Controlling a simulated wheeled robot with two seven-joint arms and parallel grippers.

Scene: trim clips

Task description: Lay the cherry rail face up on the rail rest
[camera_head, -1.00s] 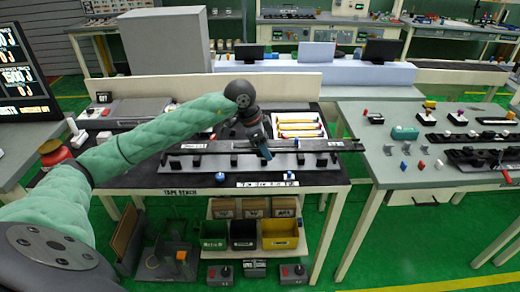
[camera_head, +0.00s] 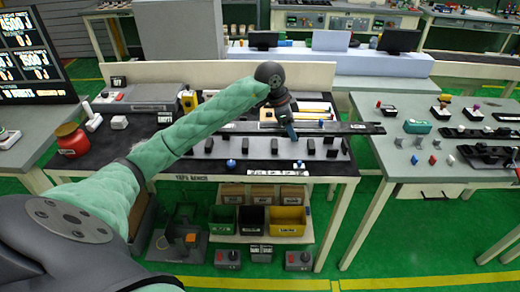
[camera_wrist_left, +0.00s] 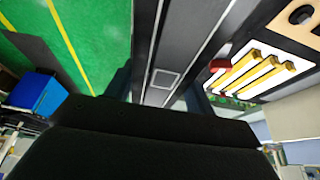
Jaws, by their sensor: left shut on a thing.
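The rail (camera_head: 345,128) is a long dark bar with a pale label near its right end; no cherry colour shows on it. My left gripper (camera_head: 291,129) is shut on it near its middle and holds it crosswise over the bench. In the left wrist view the rail (camera_wrist_left: 180,50) runs away between the fingers, with pale lines and a small square mark. A grey strip with several black blocks (camera_head: 265,147), apparently the rail rest, lies in front of and below the rail in the head view. The gap between them cannot be told. My right gripper is not in view.
A white tray with yellow strips (camera_head: 312,108) lies behind the rail. A red jar (camera_head: 72,140) stands at the bench's left. Another grey table (camera_head: 410,165) with small parts stands to the right. Bins (camera_head: 287,220) sit under the bench.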

